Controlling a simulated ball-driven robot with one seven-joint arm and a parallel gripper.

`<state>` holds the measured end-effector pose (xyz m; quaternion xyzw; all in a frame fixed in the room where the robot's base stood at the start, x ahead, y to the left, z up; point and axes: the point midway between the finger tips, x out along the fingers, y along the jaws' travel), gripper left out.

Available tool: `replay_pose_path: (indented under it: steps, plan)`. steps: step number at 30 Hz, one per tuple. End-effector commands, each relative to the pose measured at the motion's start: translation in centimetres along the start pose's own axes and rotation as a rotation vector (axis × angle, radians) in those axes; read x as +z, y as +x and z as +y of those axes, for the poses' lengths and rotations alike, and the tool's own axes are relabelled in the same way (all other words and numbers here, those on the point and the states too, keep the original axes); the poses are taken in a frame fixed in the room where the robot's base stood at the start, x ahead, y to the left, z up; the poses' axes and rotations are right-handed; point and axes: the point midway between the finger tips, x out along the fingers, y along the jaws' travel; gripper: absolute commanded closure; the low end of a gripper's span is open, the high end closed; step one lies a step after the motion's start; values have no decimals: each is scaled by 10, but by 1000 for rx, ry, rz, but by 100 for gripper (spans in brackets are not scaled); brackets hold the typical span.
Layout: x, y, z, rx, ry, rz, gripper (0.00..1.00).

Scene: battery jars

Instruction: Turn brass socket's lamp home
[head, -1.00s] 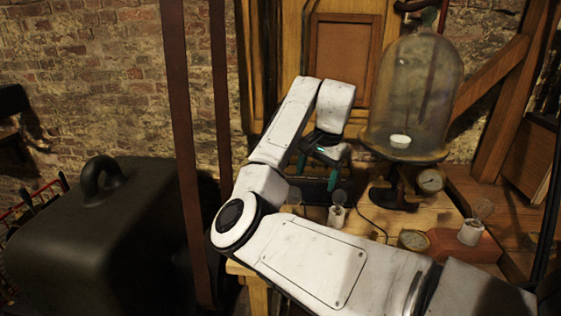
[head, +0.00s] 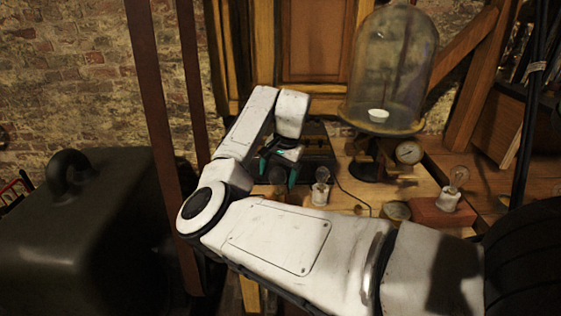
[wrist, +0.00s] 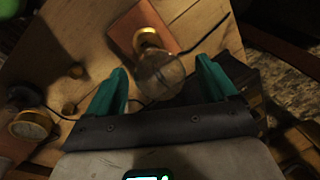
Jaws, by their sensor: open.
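In the wrist view, a clear glass lamp (wrist: 160,75) stands in a brass socket (wrist: 148,40) on a reddish-brown wooden base (wrist: 128,30). The lamp's bulb shows between my gripper's teal fingers (wrist: 160,68), which are apart on either side of it in the picture. I cannot tell how far the bulb is from the finger pads or whether they touch. How deep the lamp sits in the socket is unclear. In the head view, my gripper (head: 280,165) is low over the back left of the bench, and the brass socket cannot be made out there.
One bulb in a white socket (head: 320,192) stands right of my gripper; another (head: 450,197) stands on a red-brown base. A glass bell jar (head: 393,65) stands behind, with a dial gauge (head: 408,152) near it. A dark box (head: 320,150) lies behind my gripper. A thin cable crosses the bench.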

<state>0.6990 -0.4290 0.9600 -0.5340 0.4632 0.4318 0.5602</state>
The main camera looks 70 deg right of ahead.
Motion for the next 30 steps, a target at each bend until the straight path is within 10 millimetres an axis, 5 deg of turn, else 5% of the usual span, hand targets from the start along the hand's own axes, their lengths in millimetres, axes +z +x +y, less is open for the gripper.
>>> replay_pose_path:
  steps: [14, 30]
  plan:
    - [0, 13, 0, -1, -1, 0, 15]
    - [0, 12, 0, -1, -1, 0, 67]
